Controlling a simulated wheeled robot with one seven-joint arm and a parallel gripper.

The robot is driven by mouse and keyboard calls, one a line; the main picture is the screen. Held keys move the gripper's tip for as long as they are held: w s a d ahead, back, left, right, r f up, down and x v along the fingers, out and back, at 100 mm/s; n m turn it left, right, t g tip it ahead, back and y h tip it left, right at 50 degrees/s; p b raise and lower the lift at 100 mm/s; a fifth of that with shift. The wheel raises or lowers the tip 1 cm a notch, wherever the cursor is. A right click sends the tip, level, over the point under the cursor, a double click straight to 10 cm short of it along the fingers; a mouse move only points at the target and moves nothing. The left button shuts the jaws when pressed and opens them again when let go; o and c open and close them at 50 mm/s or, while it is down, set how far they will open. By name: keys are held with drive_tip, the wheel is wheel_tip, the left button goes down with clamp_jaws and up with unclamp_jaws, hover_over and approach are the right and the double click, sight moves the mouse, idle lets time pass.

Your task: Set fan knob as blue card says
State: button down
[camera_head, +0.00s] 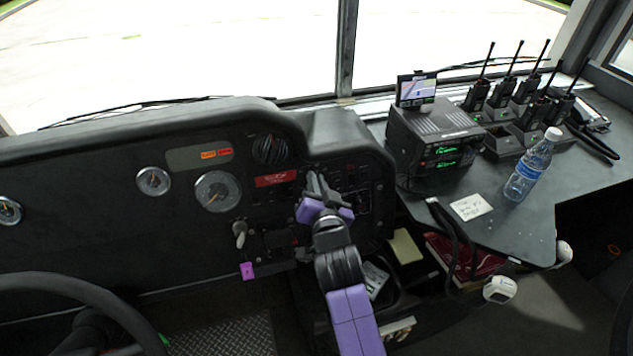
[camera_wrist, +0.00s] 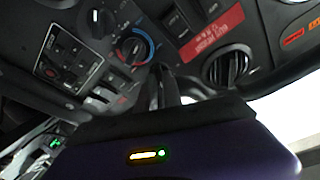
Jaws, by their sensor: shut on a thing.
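My gripper (camera_head: 316,178) reaches the right end of the dashboard panel. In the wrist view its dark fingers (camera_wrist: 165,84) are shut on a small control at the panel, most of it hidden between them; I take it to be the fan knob. A round dial (camera_wrist: 133,47) with a blue and red arc sits just beyond the fingertips, to their upper left. I cannot make out a blue card in either view. A white handwritten note (camera_head: 470,206) lies on the side counter, too small to read.
A radio unit (camera_head: 438,150) with a small screen (camera_head: 416,91) on top, several walkie-talkies and a water bottle (camera_head: 528,165) stand on the right counter. Switches (camera_wrist: 68,62) and a round vent (camera_wrist: 228,66) flank the dial. A steering wheel (camera_head: 75,283) is at lower left.

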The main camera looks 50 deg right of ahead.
drive_tip(key=c, duration=1.5)
unclamp_jaws()
drive_tip(key=shift+f, duration=0.1)
drive_tip(key=v, duration=0.8)
drive_tip(key=shift+b, duration=0.4)
drive_tip(key=s+a+n+y, duration=0.3)
drive_tip(key=s+a+n, duration=0.1)
drive_tip(key=s, duration=0.4)
drive_tip(key=s+a+n+t+y, duration=0.1)
drive_tip(key=s+a+n+y, duration=0.3)
drive_tip(key=s+a, duration=0.3)
drive_tip(key=s+a+n+t+y+p, duration=0.1)
drive_tip(key=s+a+n+y, duration=0.2)
drive_tip(key=s, duration=0.7)
drive_tip(key=a+n, duration=0.2)
drive_tip(key=a, duration=0.1)
drive_tip(key=shift+r+n+y, duration=0.25)
drive_tip(key=shift+n+y, duration=0.15)
